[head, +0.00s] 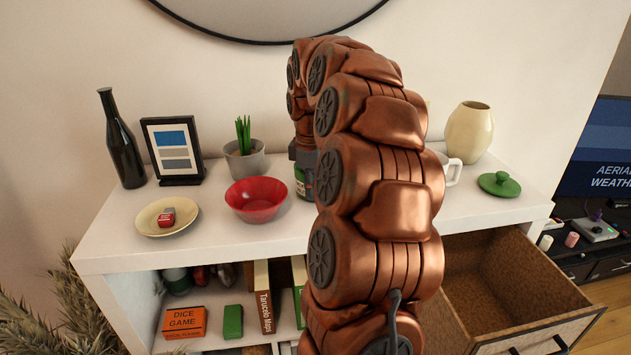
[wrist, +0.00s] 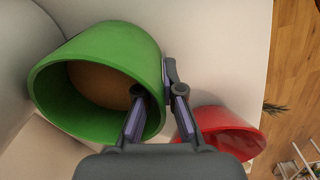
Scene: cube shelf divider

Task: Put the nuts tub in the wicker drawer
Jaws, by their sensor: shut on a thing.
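The nuts tub (wrist: 95,48) is green, round and open-topped, with brown contents. In the wrist view one finger of my gripper (wrist: 155,88) is inside its rim and the other is outside, shut on the wall. In the head view only a green strip of the tub (head: 301,181) shows beside my arm, below my dark gripper (head: 303,155); whether it touches the shelf top cannot be told. The wicker drawer (head: 502,276) is pulled open at lower right, brown inside; my arm hides its left part. The visible inside is empty.
A red bowl (head: 256,199) stands left of the tub, near it. A potted plant (head: 244,160), picture frame (head: 174,150), dark bottle (head: 121,140) and plate (head: 167,217) are further left. A green lid (head: 499,184), cream vase (head: 467,131) and white mug (head: 449,170) are right.

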